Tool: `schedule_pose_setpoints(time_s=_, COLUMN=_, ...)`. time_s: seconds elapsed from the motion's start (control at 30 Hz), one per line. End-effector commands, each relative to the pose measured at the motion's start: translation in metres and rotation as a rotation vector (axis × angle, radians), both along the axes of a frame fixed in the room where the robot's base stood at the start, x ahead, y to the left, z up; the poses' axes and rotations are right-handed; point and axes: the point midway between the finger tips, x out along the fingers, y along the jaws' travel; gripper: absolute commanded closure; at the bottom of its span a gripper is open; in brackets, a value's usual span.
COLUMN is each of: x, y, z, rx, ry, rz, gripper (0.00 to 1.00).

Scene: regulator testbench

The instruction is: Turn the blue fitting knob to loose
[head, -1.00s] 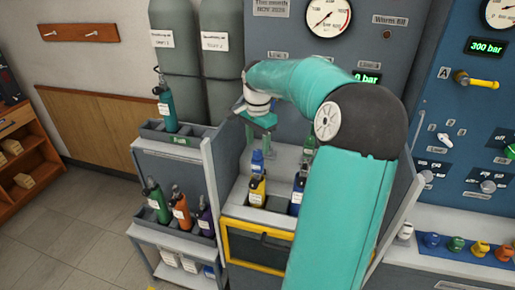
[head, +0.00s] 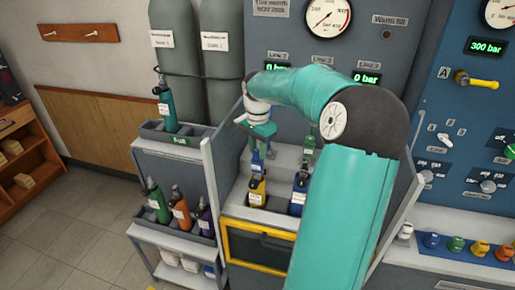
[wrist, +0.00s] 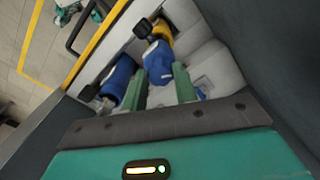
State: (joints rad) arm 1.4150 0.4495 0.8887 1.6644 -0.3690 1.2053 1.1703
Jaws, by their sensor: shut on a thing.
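The blue fitting knob (head: 257,166) stands above the yellow bottle (head: 257,192) in the left bay of the testbench. In the wrist view the blue knob (wrist: 158,62) is between my two green fingers. My gripper (head: 259,146) reaches down onto the knob from above, and in the wrist view my gripper (wrist: 160,85) is shut on it. The yellow bottle (wrist: 161,29) shows beyond the knob. The fingers cover part of the knob, and I cannot read any mark of its turn position.
A blue bottle (head: 299,194) stands to the right, below a green fitting (head: 308,147). The bench's side panel (head: 232,150) is close on the left. A rack (head: 172,232) holds several bottles beyond it. A gauge panel (head: 290,45) rises behind.

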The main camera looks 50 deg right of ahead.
Motion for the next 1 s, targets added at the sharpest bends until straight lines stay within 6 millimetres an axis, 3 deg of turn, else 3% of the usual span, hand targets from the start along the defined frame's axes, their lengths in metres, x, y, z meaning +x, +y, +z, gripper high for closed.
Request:
schedule_pose_setpoints(time_s=0.37, x=0.0012, y=0.0011, z=0.0009, rx=-0.004, ry=0.000, rz=0.167, gripper=0.94)
schedule_pose_setpoints(time_s=1.0, x=0.0009, y=0.0008, z=0.0002, rx=-0.002, ry=0.000, rz=0.755, gripper=0.94)
